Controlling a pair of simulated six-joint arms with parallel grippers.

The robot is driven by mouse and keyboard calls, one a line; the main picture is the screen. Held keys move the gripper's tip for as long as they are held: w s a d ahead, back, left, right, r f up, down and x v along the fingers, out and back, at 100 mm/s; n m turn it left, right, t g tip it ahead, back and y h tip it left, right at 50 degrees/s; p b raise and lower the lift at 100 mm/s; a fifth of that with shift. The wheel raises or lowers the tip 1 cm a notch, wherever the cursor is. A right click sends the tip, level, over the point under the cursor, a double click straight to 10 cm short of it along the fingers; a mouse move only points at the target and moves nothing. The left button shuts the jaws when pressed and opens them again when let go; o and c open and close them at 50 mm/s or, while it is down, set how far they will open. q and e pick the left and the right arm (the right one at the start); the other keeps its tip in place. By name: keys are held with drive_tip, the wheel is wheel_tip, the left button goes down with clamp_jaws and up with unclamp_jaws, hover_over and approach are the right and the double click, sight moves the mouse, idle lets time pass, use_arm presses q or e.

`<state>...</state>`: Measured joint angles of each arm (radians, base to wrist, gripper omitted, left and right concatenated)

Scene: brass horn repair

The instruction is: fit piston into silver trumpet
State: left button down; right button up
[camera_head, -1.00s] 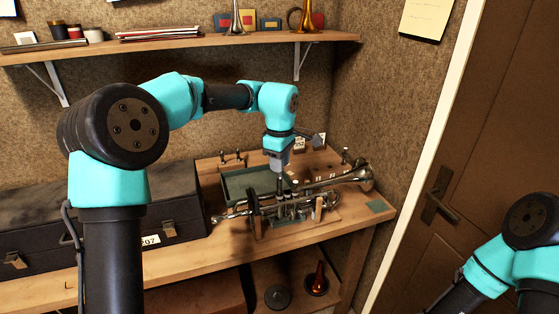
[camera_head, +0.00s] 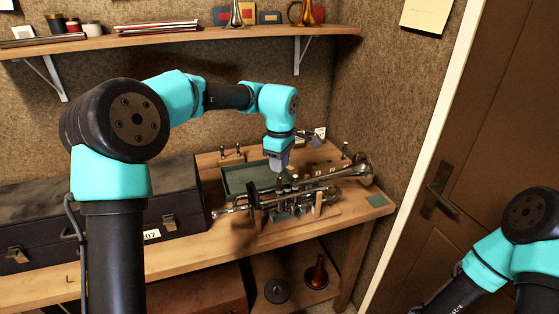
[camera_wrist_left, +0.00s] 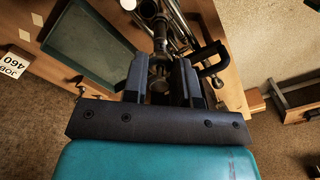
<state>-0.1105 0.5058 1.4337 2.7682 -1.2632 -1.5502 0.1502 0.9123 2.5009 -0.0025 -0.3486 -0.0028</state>
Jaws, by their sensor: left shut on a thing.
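The silver trumpet (camera_head: 330,192) lies across a wooden holder on the bench, its bell (camera_head: 360,170) toward the right. Its tubing (camera_wrist_left: 190,22) shows at the top of the left wrist view. My left gripper (camera_head: 281,178) points down over the trumpet's valve section. In the left wrist view, my left gripper (camera_wrist_left: 160,76) is shut on a dark, round-ended piston (camera_wrist_left: 158,62). The fingers hide much of the piston, and I cannot tell how far it is in a valve casing. My right gripper is out of view; only part of that arm shows at the lower right.
A green-lined tray (camera_head: 245,178) is behind the trumpet. A black case (camera_head: 90,220) fills the bench's left side. Small parts stand at the back (camera_head: 230,152). A small green pad (camera_head: 377,200) lies at the right bench corner. A shelf (camera_head: 180,42) runs above.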

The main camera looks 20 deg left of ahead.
sight(279, 181)
use_arm(q)
drive_tip(key=shift+f, duration=3.45)
drive_tip(key=c, duration=0.8)
unclamp_jaws()
wheel_tip(279, 181, up, 17)
drive_tip(key=shift+d+r, duration=0.1)
drive_tip(key=shift+r, duration=0.05)
idle(0.7)
